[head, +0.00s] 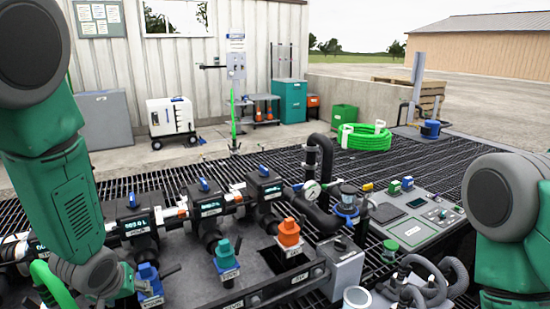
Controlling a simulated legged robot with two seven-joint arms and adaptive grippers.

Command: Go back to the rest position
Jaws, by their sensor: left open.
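My left arm comes down along the left side of the head view, green with grey joints. My left gripper (120,287) is at its lower end, beside the blue-capped valve (148,279) of the manifold. It is open, but its fingertips are small and partly hidden, and I see nothing held in it. My right arm shows at the right edge as a grey joint and green link. My right gripper is outside the picture.
The pipe manifold (135,228) has a teal-capped valve (225,253) and an orange-capped valve (289,232). A gauge (312,190) and control panel (412,215) stand right of it. A grey box (340,267) and looped hoses (430,285) are in front. Grating (400,166) lies behind.

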